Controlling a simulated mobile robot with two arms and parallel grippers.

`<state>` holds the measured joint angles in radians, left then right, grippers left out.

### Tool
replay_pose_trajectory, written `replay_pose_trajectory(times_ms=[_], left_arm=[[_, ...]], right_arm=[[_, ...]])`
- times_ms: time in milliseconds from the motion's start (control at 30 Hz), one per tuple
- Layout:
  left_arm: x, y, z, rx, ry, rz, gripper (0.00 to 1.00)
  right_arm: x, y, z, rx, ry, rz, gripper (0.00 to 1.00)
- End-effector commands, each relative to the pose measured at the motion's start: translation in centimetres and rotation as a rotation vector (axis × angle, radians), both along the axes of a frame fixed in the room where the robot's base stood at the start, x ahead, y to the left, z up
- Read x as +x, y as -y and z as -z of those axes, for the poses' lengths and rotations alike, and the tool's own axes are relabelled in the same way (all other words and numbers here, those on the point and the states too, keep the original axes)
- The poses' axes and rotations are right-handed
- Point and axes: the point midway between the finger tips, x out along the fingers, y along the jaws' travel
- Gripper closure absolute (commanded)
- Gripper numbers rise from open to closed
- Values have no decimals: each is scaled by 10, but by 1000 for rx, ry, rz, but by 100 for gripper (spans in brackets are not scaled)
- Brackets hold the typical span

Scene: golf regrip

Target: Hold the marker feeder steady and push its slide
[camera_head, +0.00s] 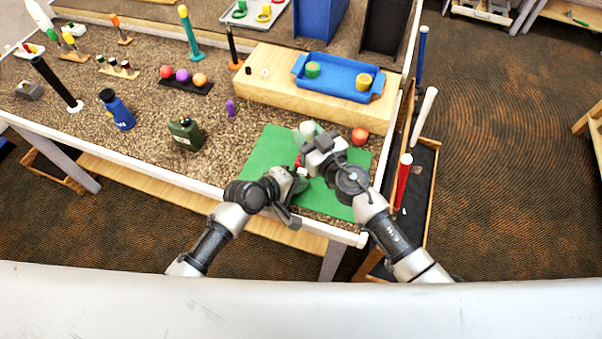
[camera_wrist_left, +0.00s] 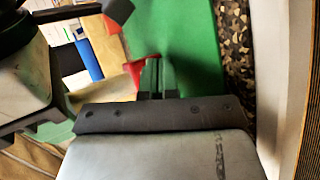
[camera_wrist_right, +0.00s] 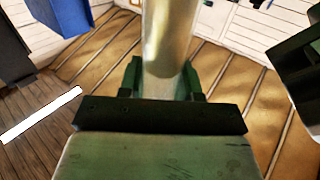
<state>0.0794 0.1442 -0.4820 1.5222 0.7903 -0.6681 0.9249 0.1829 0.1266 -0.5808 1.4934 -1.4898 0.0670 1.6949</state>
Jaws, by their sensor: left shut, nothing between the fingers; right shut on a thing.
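The marker feeder shows as a pale, shiny upright tube (camera_wrist_right: 170,40) in the right wrist view. My right gripper (camera_wrist_right: 163,82) is shut on this tube. In the head view my right gripper (camera_head: 308,142) hides most of the feeder. A small red part (camera_head: 298,161) shows low beside it, and red also shows in the left wrist view (camera_wrist_left: 133,72); I take it for the slide. My left gripper (camera_wrist_left: 158,75) is shut and empty, its tips close beside the red part. I cannot tell whether they touch it. It also shows in the head view (camera_head: 301,174), low over the green mat (camera_head: 270,150).
A red-orange ball (camera_head: 360,136) lies near the mat's back right. Behind is a wooden block (camera_head: 270,98) with a blue tray (camera_head: 338,76). A green canteen (camera_head: 186,134) and a purple marker (camera_head: 230,108) stand to the left. The table's front edge is close to my arms.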

Motion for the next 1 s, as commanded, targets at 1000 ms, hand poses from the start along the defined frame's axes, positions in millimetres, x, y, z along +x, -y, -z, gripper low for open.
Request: replay_pose_trajectory(times_ms=[1000], left_arm=[[9,2,-1,0,2,0,100]], right_arm=[[0,0,0,0,-1,-1,92]])
